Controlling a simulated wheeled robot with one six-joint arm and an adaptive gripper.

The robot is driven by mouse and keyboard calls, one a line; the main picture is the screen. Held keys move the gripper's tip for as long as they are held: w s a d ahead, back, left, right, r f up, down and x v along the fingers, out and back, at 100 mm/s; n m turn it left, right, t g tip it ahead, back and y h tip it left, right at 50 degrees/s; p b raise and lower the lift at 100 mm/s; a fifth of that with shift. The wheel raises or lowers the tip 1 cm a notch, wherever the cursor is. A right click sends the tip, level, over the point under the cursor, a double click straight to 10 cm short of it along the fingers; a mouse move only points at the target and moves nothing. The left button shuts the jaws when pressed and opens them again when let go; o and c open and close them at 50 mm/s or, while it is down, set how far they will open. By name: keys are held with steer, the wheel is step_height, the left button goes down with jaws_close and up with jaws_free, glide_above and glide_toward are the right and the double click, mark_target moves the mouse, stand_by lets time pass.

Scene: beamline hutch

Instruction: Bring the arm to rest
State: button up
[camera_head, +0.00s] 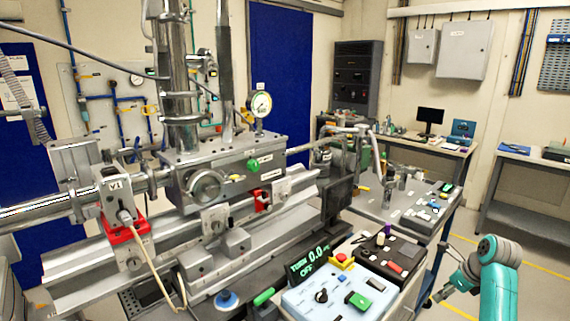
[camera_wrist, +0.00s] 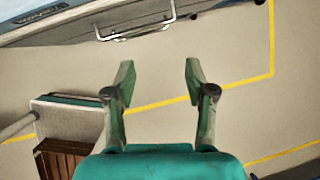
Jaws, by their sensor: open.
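My gripper (camera_wrist: 160,82) is open in the wrist view, its two green fingers apart with nothing between them. Bare floor shows beyond the fingertips. In the head view my teal and grey arm (camera_head: 498,275) is at the lower right, bent, with the gripper (camera_head: 440,296) at its left end. The gripper is in the open space to the right of the control box and is not seen touching anything.
The control box (camera_head: 335,298) with a red button and the beamline rail assembly (camera_head: 225,170) fill the left and centre. A cart with small parts (camera_head: 380,205) stands behind. Yellow lines (camera_wrist: 272,40) mark the floor. Free floor lies at the right.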

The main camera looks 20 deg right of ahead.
steer(key=s+a+f+n+t+h, duration=0.3)
steer(key=a+f+n, duration=0.7)
steer(key=a+f, duration=1.25)
steer(key=s+a+n+t, duration=0.2)
steer(key=s+a+n, duration=0.6)
steer(key=s+a, duration=0.55)
steer(key=s+a+r+n+t+y, duration=0.1)
steer(key=s+a+r+n, duration=0.3)
steer(key=s+r, duration=0.3)
steer(key=s+a+r+n+t+y, duration=0.1)
steer(key=s+a+r+n+t, duration=0.1)
steer(key=s+r+n, duration=0.4)
steer(key=s+a+r+n+t+y, duration=0.1)
steer(key=s+a+r+n+t, duration=0.1)
steer(key=s+a+r+n, duration=0.3)
steer(key=s+r, duration=0.2)
steer(key=s, duration=0.1)
steer(key=shift+s+a+r+n, duration=0.3)
steer(key=shift+s+a+n, duration=0.05)
steer(key=shift+s+n, duration=0.05)
